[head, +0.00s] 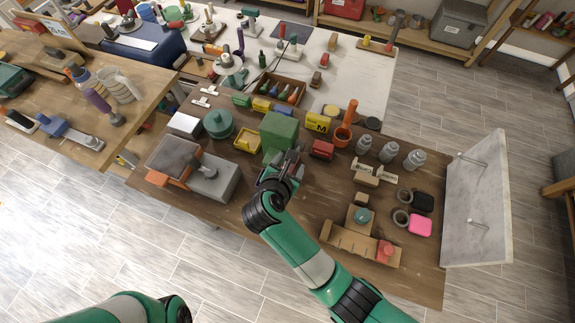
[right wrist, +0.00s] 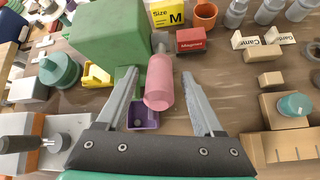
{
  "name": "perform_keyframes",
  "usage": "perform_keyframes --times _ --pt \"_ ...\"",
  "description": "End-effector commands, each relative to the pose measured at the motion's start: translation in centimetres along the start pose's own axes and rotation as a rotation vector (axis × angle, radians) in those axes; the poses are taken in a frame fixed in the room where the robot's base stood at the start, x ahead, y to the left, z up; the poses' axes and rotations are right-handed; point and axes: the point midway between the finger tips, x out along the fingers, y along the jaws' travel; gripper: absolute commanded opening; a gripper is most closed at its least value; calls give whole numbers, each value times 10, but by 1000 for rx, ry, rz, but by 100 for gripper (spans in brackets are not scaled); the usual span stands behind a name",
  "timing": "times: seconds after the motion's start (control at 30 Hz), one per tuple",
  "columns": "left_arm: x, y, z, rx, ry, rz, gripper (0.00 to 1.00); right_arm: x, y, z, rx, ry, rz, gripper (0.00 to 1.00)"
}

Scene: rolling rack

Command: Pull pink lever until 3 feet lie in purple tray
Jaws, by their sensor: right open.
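A green box-shaped dispenser (right wrist: 108,32) stands on the brown table; it also shows in the head view (head: 278,130). A pink lever (right wrist: 159,82) sticks out from its right front side toward my right wrist camera. My right gripper (right wrist: 158,76) is open, with one finger on each side of the pink lever and visible gaps between. A purple tray (right wrist: 150,117) sits low in front of the dispenser, partly hidden by the left finger and lever. A small dark round piece (right wrist: 138,122) appears to lie in it. My left gripper is outside the head view.
A red box (right wrist: 190,40) and a yellow M box (head: 319,123) stand right of the dispenser. A yellow tray (head: 247,140) and teal round container (head: 218,124) stand left. A grey-and-orange device (head: 210,178) is at the front left.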

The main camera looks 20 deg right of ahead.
Motion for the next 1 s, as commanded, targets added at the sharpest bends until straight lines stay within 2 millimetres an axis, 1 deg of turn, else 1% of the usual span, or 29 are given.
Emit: perform_keyframes --times 0.07,0.17,0.4,0.5,0.6,0.67,1.0 --pt "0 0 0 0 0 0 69 -8 1 0 0 -1 3 69" --pt "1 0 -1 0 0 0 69 -27 1 0 0 0 5 69" --pt "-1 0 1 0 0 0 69 -84 1 -1 0 1 6 69" --pt "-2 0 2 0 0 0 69 -101 1 -1 -1 0 4 69" --pt "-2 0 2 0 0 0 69 -110 0 -1 -1 0 2 69" --pt "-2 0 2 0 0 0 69 -113 0 -1 -1 0 1 69" --pt "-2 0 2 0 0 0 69 -114 0 0 -1 0 0 69"
